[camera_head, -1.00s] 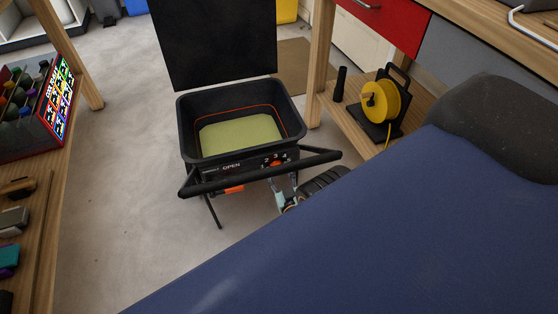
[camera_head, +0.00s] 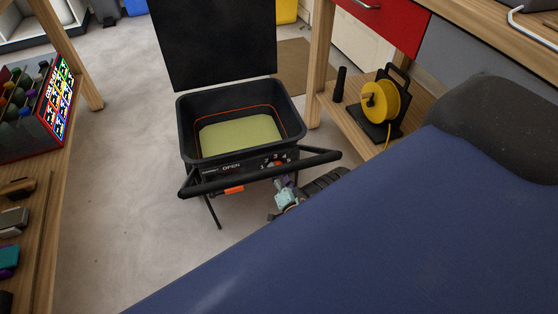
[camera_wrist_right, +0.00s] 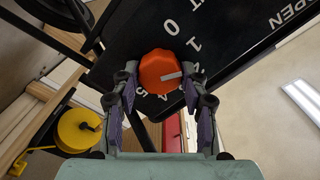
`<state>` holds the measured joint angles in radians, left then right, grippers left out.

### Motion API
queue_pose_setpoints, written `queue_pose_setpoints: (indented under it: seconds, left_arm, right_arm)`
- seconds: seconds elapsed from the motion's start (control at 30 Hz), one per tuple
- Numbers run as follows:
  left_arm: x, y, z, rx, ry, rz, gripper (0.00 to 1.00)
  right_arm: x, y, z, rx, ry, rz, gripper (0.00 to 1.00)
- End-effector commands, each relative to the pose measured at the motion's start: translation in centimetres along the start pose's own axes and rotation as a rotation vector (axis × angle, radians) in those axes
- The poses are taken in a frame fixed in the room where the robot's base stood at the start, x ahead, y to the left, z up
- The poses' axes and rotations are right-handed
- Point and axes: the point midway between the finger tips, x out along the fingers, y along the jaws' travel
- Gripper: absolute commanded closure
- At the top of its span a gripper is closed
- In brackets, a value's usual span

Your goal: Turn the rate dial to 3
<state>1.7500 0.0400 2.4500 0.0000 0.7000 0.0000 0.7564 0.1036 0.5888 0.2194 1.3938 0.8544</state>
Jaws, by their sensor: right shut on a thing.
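The orange rate dial (camera_wrist_right: 158,72) is in the middle of the right wrist view, on the black spreader (camera_head: 187,130) panel. My right gripper (camera_wrist_right: 160,85) is shut on the dial, with one finger on each side of it. The dial's white pointer mark is toward the right, near the partly hidden middle numbers. The 0, 1 and 5 around the dial are readable. My left gripper is in neither view.
The spreader's black handlebar (camera_head: 225,185) crosses in front of the panel. A yellow cable reel (camera_head: 380,103) stands on the shelf at right. A crate of bottles (camera_head: 45,110) is on the left bench. The floor left of the spreader is clear.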

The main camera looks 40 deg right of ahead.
Motion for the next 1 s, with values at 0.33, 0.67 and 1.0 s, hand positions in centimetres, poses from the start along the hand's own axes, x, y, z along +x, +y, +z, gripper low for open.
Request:
queue_pose_setpoints:
  seconds: [0.33, 0.67, 1.0]
  left_arm:
    - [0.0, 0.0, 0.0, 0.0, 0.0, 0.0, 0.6]
    - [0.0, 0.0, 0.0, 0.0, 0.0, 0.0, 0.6]
    - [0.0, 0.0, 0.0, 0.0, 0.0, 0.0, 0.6]
  right_arm:
    - [0.01, 0.0, 0.03, 0.33, -0.001, -0.007, 0.87]
    - [0.01, 0.02, 0.05, 0.642, -0.001, -0.012, 0.87]
    - [0.03, 0.01, 0.06, 0.908, -0.001, -0.017, 0.87]
